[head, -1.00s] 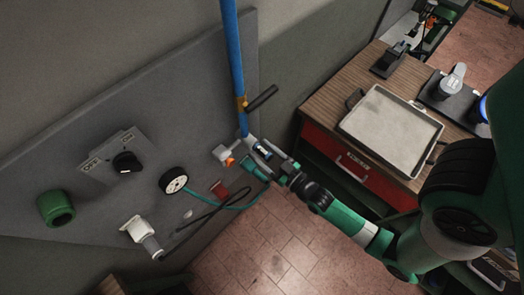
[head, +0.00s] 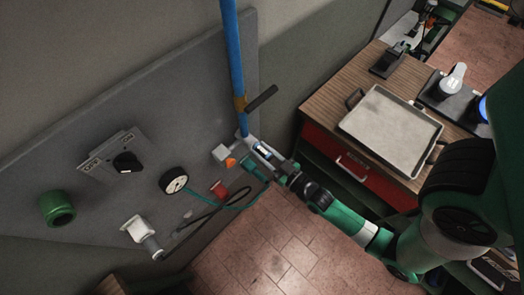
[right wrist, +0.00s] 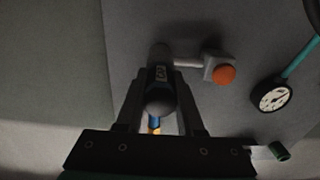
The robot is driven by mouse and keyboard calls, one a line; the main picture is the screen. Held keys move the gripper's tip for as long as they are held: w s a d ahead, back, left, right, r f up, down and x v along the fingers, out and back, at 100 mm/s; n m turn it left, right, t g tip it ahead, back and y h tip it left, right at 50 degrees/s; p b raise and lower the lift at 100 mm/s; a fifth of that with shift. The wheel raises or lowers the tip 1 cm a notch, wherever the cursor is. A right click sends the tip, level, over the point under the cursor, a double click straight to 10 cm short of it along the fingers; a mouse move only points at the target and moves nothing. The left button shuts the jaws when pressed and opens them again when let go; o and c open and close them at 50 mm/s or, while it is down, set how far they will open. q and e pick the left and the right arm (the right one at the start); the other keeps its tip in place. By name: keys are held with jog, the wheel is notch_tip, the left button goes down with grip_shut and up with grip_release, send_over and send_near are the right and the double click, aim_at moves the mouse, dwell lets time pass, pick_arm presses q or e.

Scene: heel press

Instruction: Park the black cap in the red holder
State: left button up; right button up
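The black cap (right wrist: 161,101) is a dark rounded cylinder with a small pale label, seen end-on in the right wrist view. It is in line with a grey fitting at the lower end of the blue pipe (head: 234,62). My right gripper (right wrist: 160,84) has one finger on each side of the cap, and the cap fills the space between them. In the head view the right gripper (head: 258,151) is at the pipe's lower end. My left gripper is not in view.
A white fitting with an orange button (right wrist: 224,75) is close beside the cap. A round gauge (head: 173,180), a black knob (head: 127,162) and a green cup (head: 57,208) are on the panel. A bench with a grey tray (head: 391,131) stands right.

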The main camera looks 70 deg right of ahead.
aim_at(271, 159)
grip_shut()
jog(key=shift+s, duration=0.1)
dwell(1.0)
jog(key=shift+p+v, duration=0.35)
jog(key=shift+v, duration=2.6)
jog(key=shift+s+a, duration=0.1)
